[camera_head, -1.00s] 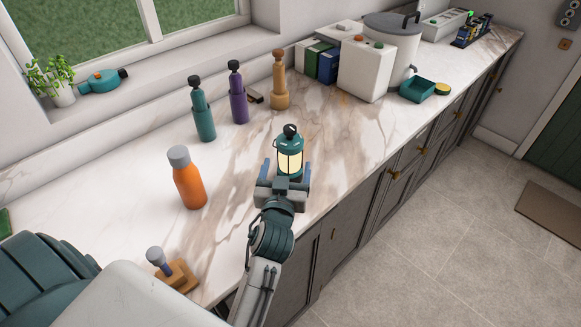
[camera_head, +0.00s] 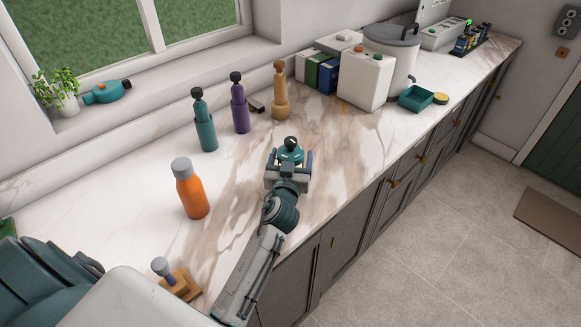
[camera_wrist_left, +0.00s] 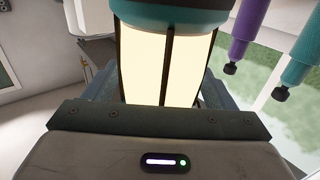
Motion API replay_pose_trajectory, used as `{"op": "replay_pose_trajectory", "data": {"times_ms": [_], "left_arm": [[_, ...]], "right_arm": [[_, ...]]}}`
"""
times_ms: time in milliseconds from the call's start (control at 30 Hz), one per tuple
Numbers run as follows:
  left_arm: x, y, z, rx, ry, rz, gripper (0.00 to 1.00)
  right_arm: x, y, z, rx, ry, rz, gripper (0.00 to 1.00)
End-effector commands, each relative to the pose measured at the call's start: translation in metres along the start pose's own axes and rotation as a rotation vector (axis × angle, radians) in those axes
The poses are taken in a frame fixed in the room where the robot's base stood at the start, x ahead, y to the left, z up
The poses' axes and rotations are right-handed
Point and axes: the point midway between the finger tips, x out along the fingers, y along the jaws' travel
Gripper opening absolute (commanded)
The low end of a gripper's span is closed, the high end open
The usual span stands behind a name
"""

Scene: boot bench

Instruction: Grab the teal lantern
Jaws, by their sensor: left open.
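The teal lantern (camera_head: 291,152) stands upright on the marble counter, its dark top knob and teal cap showing above my left gripper (camera_head: 290,161). The gripper is open, with one blue finger on each side of the lantern. In the head view the gripper body hides most of the lantern's lower part. In the left wrist view the lantern's glowing cream panels (camera_wrist_left: 165,65) with dark bars fill the space between the fingers, close in front of the palm (camera_wrist_left: 160,140). I cannot tell whether the fingers touch it. My right gripper is not in view.
An orange bottle (camera_head: 190,192) stands left of the lantern. Teal (camera_head: 205,130), purple (camera_head: 240,110) and tan (camera_head: 280,95) bottles stand behind it. A white box (camera_head: 366,80) and teal tray (camera_head: 416,98) are farther right. A wooden stand (camera_head: 180,284) is near the front.

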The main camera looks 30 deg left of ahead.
Motion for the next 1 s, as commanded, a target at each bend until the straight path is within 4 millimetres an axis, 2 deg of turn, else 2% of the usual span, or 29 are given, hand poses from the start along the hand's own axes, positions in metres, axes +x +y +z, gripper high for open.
{"op": "replay_pose_trajectory", "data": {"times_ms": [267,500,533,833,1000], "left_arm": [[0.004,0.0,0.001,-0.001,-0.001,0.0,0.78],[0.004,0.0,0.001,0.0,-0.001,0.0,0.33],[0.004,0.0,0.0,0.0,0.0,0.0,0.31],[0.004,0.0,-0.001,0.0,0.0,-0.001,0.31],[0.005,0.0,-0.013,-0.002,0.003,-0.001,0.31]], "right_arm": [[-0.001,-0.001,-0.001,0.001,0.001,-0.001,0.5],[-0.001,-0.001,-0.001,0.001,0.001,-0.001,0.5],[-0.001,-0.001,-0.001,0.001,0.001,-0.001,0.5],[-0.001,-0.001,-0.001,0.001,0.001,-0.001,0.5],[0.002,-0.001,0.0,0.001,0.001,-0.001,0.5]]}}
